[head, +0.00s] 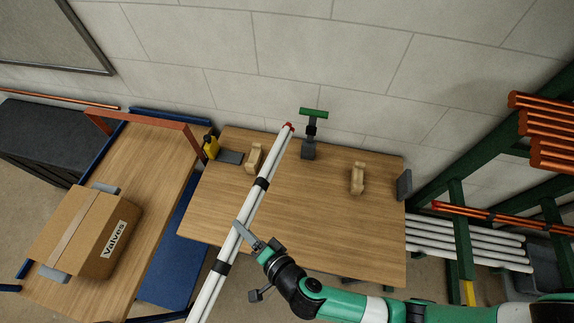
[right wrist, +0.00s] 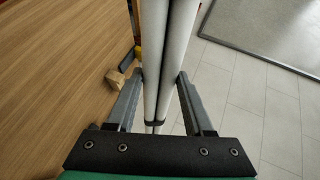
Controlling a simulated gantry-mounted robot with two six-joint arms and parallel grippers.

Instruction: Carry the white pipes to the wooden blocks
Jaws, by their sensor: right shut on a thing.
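The white pipes (head: 249,207) are a bundle strapped with black bands and with a red end at the far tip. They slant over the left part of the wooden table. My right gripper (head: 256,244) is shut around the bundle near its lower half; the pipes also run between its fingers in the right wrist view (right wrist: 163,70). One wooden block (head: 253,158) stands at the table's back left, just left of the pipes. The other wooden block (head: 357,178) stands at the back right, apart from the pipes. My left gripper is not in view.
The wooden table (head: 310,220) has clear room in its middle. A green-handled vise (head: 311,135) and a yellow tool (head: 211,147) stand at its back. A cart with a Valves box (head: 87,230) is at left. A green rack (head: 460,235) with white and copper pipes is at right.

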